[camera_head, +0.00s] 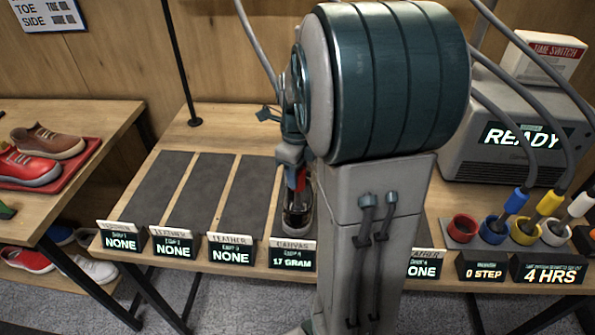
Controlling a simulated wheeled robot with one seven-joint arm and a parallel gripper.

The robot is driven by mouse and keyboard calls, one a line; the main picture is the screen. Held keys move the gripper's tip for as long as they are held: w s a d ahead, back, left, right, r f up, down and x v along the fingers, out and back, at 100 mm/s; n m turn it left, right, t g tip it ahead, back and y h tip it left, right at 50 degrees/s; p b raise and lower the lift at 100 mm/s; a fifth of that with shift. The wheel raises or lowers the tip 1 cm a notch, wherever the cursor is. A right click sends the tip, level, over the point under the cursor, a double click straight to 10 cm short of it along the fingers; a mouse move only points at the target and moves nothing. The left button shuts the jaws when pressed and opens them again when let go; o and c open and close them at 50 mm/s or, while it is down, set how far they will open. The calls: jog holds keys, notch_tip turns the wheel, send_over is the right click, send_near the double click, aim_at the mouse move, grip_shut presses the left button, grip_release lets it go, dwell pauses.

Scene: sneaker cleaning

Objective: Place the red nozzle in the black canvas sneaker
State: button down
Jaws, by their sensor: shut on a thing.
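The black canvas sneaker (307,222) stands on the mat behind the sign reading CANVAS and 17 GRAM. My own arm hides much of it on the right. My gripper (291,163) is over the sneaker, pointing down, and is shut on the red nozzle (300,180). The nozzle's lower end is at the sneaker's opening; I cannot tell how deep it sits. A grey hose (256,45) runs down from above toward my gripper.
Empty dark mats (200,190) lie to the left behind signs reading NONE. At right, an empty red holder (463,228) stands beside blue (516,200), yellow (550,203) and white (582,204) nozzles. A grey machine (495,140) reads READY.

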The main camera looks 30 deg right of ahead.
jog(key=shift+f, duration=0.2)
jog(key=c, duration=1)
grip_release()
